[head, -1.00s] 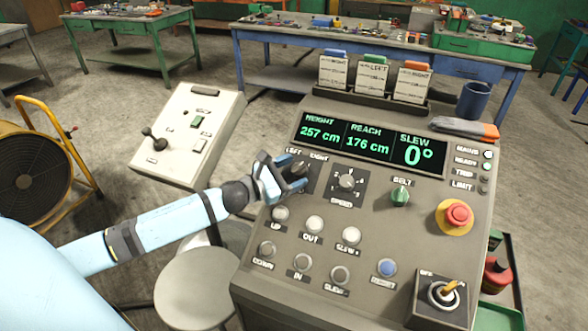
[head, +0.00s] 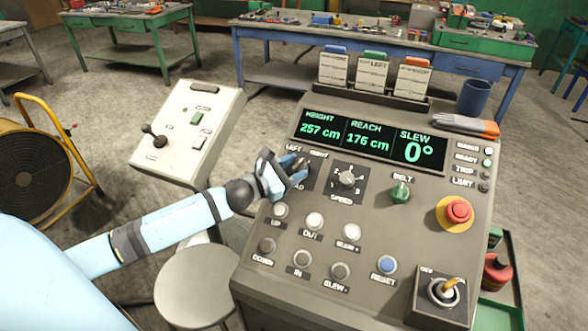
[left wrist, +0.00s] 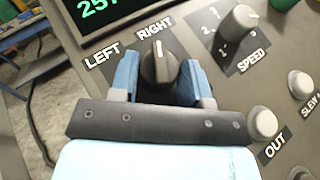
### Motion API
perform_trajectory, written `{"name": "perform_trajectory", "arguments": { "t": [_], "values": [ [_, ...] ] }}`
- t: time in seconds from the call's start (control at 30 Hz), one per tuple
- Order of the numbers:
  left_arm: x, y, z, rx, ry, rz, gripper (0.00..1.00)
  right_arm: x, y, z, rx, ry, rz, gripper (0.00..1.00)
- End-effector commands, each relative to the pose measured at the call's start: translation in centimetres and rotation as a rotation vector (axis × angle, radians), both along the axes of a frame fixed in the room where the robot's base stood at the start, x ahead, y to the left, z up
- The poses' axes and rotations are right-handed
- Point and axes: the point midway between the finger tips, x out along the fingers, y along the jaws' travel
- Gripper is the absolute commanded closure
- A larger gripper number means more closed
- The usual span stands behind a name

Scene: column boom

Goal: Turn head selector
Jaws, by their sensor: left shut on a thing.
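The head selector is a dark round knob (left wrist: 160,62) with a white line, below the words LEFT and RIGHT. In the left wrist view its line points up toward the word RIGHT. My left gripper (head: 288,170) is at the knob, at the upper left of the console, with its blue fingers on either side of it. It is shut on the knob. In the head view the fingers hide most of the knob. My right gripper is not in view.
The speed knob (head: 347,179) sits just right of the gripper. Push buttons such as OUT (head: 314,221) lie below it. The display (head: 374,140) above reads height 257 cm, reach 176 cm, slew 0°. A red stop button (head: 458,211) is further right.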

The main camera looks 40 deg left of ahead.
Motion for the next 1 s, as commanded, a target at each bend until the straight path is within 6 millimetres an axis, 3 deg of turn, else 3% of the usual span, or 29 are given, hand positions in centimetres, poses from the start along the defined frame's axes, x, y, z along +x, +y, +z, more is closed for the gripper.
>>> {"name": "perform_trajectory", "arguments": {
  "t": [0.5, 1.0],
  "values": [
    [-0.1, -0.7, -0.3, -0.209, -0.051, 0.347, 0.8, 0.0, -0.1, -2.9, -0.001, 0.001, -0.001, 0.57],
    [0.1, -1.2, -0.1, -0.424, -0.101, 0.712, 0.8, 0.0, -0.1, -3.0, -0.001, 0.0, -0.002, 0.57]
  ]
}}
